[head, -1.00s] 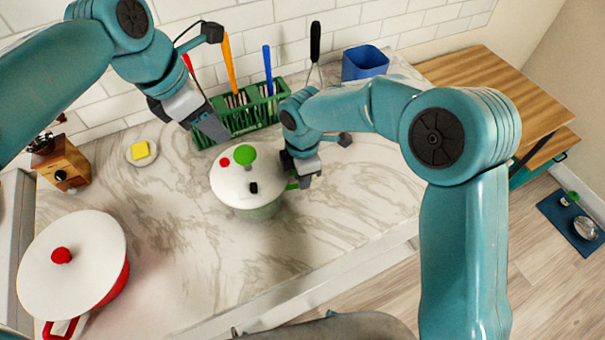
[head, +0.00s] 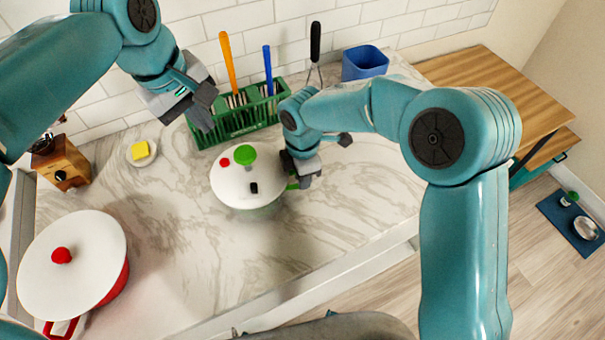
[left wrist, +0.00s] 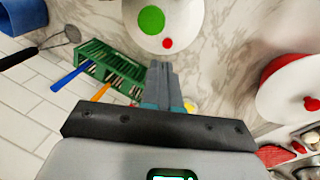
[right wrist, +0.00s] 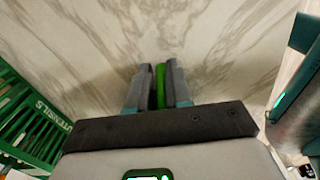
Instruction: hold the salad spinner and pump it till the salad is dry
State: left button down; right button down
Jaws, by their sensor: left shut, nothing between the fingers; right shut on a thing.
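The salad spinner (head: 238,188) stands upright on the marble counter. It has a white lid with a green knob (head: 246,155), a red button and a black part. In the left wrist view its lid (left wrist: 185,22) shows at the top. My right gripper (head: 302,183) is at the spinner's right side, shut on the green handle (right wrist: 160,86), which shows between its fingers in the right wrist view. My left gripper (head: 206,122) is shut and empty, above and behind the spinner, near the utensil rack. Its closed fingers (left wrist: 163,78) point toward the lid, apart from it.
A green utensil rack (head: 240,128) stands behind the spinner, with a blue container (head: 365,62) to its right. A white-lidded red pot (head: 85,265) is at the front left. A small plate with a yellow block (head: 140,149) and a wooden grinder (head: 62,163) stand at the left.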

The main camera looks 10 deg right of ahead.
pick_arm(q)
jog(key=m, duration=0.5)
jog(key=m+y, duration=0.2)
jog(key=m, duration=0.2)
send_over(244, 152)
jog(key=shift+s+f, duration=0.2)
jog(key=shift+f, duration=3.2)
jog(key=shift+f, duration=1.15)
dwell(0.4)
dwell(0.5)
